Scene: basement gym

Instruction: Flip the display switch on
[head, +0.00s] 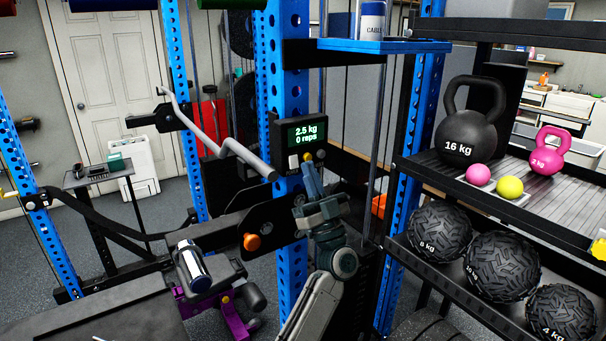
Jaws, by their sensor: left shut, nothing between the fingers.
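The display (304,134) is a dark box on the blue rack post, and its green screen is lit and reads "2.5 kg" and "0 reps". A small white switch (293,162) sits on the lower left of the box; its position is too small to tell. A small yellow knob (307,157) sits to the right of it. My left gripper (310,172) is shut and empty, pointing up just below the yellow knob and right of the switch. Whether its tips touch the box cannot be told. My right gripper is not in view.
A grey curved bar (215,140) reaches in left of the display. A blue shelf (385,45) with a can stands above right. A rack at right holds a 16 kg kettlebell (468,130) and textured balls (500,265). A bench (110,318) lies at lower left.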

